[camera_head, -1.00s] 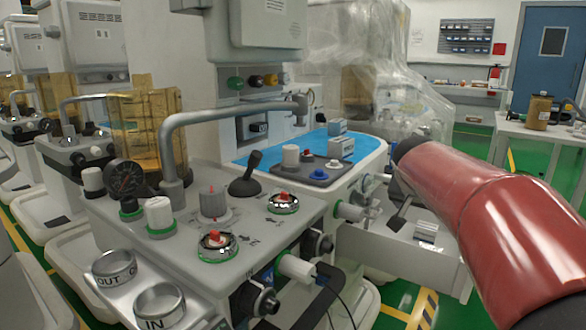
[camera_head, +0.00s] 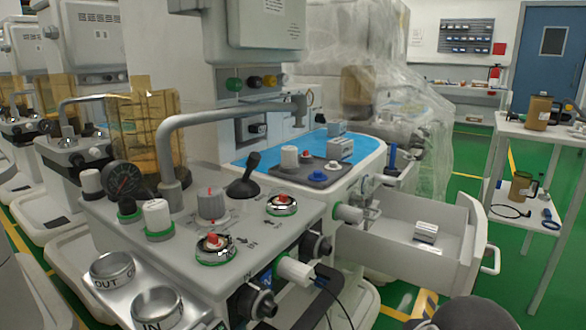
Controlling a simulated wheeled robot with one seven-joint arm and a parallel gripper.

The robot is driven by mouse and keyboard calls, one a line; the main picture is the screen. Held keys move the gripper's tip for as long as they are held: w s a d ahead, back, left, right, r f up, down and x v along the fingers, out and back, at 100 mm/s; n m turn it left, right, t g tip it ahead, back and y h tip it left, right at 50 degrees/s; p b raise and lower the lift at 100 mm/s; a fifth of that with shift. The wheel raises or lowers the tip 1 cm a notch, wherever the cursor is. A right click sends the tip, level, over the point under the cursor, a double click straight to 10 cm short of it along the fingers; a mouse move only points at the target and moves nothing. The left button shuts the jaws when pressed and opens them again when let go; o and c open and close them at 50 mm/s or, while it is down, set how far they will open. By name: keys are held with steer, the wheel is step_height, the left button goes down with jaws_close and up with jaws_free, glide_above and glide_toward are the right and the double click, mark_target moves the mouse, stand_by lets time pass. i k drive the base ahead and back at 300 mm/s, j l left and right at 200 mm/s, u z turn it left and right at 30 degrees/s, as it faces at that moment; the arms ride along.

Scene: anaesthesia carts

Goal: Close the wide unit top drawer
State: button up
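The wide unit top drawer (camera_head: 462,262) stands pulled out to the right of the cart, below the blue worktop. It is a light grey open box with a pale handle (camera_head: 492,258) on its right-hand front. A small stack of white items (camera_head: 426,232) lies inside it. My gripper is not in view. A dark grey rounded shape at the bottom edge, right of centre, may be part of my arm; I cannot tell. It is below and apart from the drawer in the picture.
The cart's control panel (camera_head: 250,222) with knobs and a bent metal pipe (camera_head: 215,116) fills the near left. A white trolley (camera_head: 541,134) with jugs stands at the right. Green floor (camera_head: 508,300) is clear between drawer and trolley.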

mark_target(388, 247)
steer(key=l+z, duration=0.15)
steer(key=l, duration=1.15)
steer(key=i, duration=0.05)
